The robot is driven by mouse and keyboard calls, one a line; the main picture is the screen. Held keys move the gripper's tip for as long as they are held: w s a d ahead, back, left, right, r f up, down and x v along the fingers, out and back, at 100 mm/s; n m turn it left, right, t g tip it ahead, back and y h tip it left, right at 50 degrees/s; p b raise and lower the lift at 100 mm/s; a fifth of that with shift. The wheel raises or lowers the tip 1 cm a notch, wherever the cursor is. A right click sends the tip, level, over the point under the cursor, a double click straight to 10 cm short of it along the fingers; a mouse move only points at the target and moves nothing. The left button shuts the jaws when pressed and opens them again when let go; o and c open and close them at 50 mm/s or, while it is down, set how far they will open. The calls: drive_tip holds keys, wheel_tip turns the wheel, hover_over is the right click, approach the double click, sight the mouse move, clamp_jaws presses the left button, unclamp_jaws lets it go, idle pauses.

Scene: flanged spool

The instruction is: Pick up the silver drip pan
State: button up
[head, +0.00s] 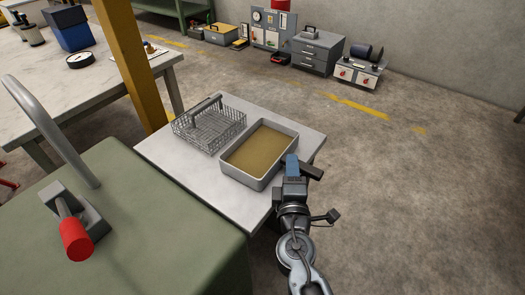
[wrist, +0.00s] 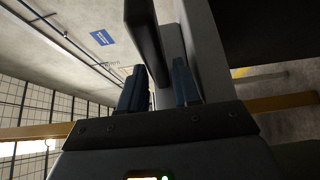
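The silver drip pan (head: 284,165) is a rectangular tray with a brownish-yellow inside. It rests on the pale table at its right side. My gripper (head: 302,167) is at the pan's near right corner, with a blue finger and a dark bar showing there. In the wrist view, my gripper (wrist: 161,88) has its two blue fingers apart. A dark bar and a grey surface show in and beyond the gap. I cannot tell whether either finger touches the pan. The pan's near right corner is partly hidden by my gripper.
A wire basket (head: 209,126) with a grey cylindrical part stands left of the pan on the pale table (head: 170,160). A green surface (head: 150,220) with a red-handled lever (head: 76,238) is at the near left. A yellow post (head: 130,65) rises behind. Open floor lies to the right.

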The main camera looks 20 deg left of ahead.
clamp_jaws()
idle(0.3)
drive_tip(key=shift+r, duration=0.15)
